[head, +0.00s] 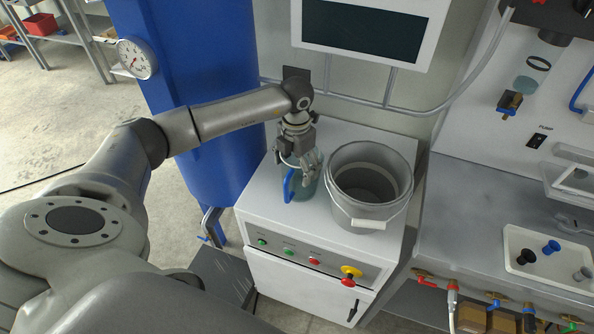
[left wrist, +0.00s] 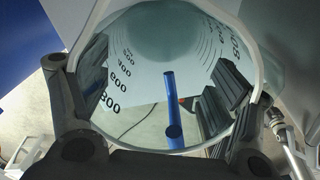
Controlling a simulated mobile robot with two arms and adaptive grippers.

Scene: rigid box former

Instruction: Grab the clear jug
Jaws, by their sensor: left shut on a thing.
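The clear jug (head: 306,188) stands on the white cabinet top, left of the grey bucket. Its blue handle (head: 289,185) faces left in the head view. My left gripper (head: 299,168) comes down on the jug from above and is shut on it. In the left wrist view I look down into the jug (left wrist: 165,45), with dark printed volume marks on its wall and the blue handle (left wrist: 171,105) in the middle. The gripper's fingers (left wrist: 160,85) lie on either side of it. My right gripper is not in view.
The grey bucket (head: 354,210) stands close to the right of the jug. A blue tank (head: 215,125) rises at the left, and a screen (head: 362,30) hangs behind. The white cabinet (head: 256,208) has buttons and a red-yellow switch (head: 349,275) on its front.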

